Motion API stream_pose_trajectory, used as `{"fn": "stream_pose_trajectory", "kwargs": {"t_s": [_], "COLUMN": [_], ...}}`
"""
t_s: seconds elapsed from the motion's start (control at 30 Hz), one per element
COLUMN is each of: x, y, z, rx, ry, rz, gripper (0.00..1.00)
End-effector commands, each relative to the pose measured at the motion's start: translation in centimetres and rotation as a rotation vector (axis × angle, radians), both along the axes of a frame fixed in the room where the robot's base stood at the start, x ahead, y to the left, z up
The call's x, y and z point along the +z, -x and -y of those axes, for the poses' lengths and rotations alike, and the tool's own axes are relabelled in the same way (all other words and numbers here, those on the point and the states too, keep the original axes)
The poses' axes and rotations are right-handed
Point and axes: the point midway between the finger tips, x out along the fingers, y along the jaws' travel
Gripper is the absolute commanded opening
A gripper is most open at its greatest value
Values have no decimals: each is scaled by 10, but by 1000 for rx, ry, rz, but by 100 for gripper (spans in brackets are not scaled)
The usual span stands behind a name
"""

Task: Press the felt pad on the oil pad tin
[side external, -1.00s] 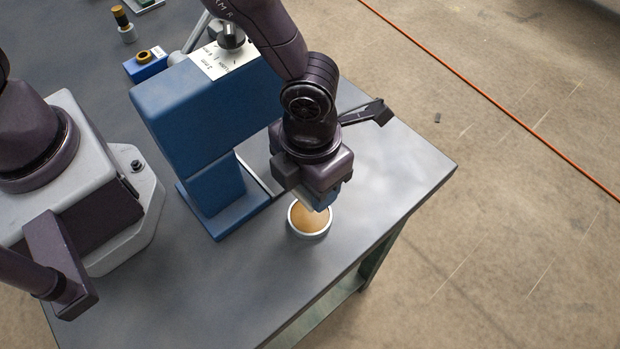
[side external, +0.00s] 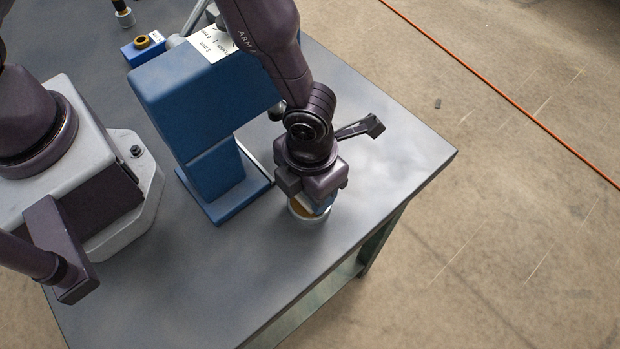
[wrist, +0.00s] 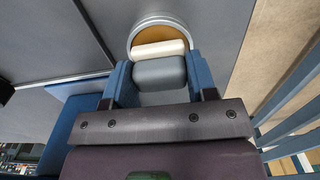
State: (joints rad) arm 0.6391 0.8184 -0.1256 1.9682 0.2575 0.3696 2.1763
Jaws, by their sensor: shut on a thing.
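The oil pad tin (side external: 309,220) is a round, shallow silver tin with an amber pad, upright on the bench. In the wrist view its rim (wrist: 160,20) and amber inside (wrist: 156,34) show beyond the held thing. My gripper (side external: 321,203) has blue fingers and is low over the tin, covering much of it. In the wrist view my gripper (wrist: 159,78) is shut on a grey block with a cream felt pad (wrist: 158,48) at its far end. The felt overlaps the tin's near part. I cannot tell whether it touches the amber surface.
A blue press (side external: 205,115) stands just left of the tin, its foot (side external: 235,205) close by. A small blue block with a brass ring (side external: 143,44) sits at the back left. The bench front (side external: 220,290) is clear. The bench's right edge is near the tin.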

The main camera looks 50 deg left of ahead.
Motion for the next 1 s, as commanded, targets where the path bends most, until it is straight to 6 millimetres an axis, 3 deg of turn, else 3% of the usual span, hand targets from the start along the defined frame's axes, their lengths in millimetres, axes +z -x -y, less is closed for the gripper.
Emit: {"fn": "stream_pose_trajectory", "kwargs": {"t_s": [1.0], "x": [-5], "y": [0], "z": [0], "rx": [0], "ry": [0], "rz": [0], "gripper": [33]}}
